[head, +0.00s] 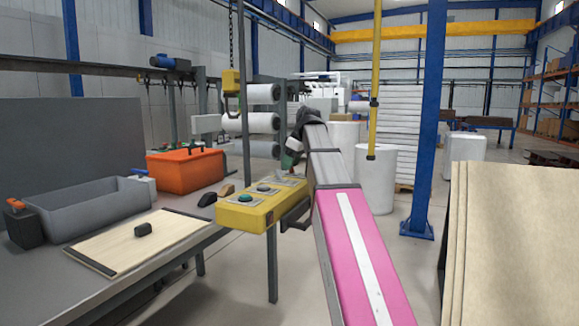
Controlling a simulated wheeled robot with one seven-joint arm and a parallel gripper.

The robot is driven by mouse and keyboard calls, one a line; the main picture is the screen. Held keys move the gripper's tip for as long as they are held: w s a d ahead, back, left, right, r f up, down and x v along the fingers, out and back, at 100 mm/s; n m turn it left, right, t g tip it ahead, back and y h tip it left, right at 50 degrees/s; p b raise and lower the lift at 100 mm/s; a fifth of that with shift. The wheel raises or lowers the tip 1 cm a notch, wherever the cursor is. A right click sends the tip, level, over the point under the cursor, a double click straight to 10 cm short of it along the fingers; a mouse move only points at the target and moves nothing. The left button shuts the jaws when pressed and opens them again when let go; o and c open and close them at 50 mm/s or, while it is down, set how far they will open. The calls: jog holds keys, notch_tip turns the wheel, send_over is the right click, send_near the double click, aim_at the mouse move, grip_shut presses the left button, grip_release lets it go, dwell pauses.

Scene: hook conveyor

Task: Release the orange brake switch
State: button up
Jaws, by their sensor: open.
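A small orange lever (16,203) sits on top of a dark box (22,226) at the far left, beside the grey bin; it looks like the orange brake switch, but it is too small to tell its position. My gripper (291,166) is at the end of my raised arm, near the picture's middle, just above the far end of the yellow button box (245,217). My gripper is small and partly hidden by my arm. It is open, with nothing seen in it, and is far to the right of the lever.
On the grey bench stand a grey bin (92,222), an orange crate (186,170) and a pale board (137,243) with a dark block. A yellow hoist (230,82) hangs behind. A blue column (428,120) and stacked sheets (515,245) stand right.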

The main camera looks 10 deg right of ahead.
jog(key=shift+w+a+f, duration=0.1)
jog(key=shift+a+f, duration=0.1)
jog(key=shift+f, duration=0.45)
grip_shut()
jog(key=shift+d, duration=0.1)
jog(key=t+y, duration=0.1)
jog(key=s+d+t+y, duration=0.1)
jog(key=y, duration=0.1)
jog(key=shift+d+r+t+y, duration=0.1)
jog(key=shift+t+y, duration=0.2)
jog(key=t+y, duration=0.2)
jog(key=d+y, duration=0.1)
jog(key=y, duration=0.1)
jog(key=shift+s+t, duration=0.4)
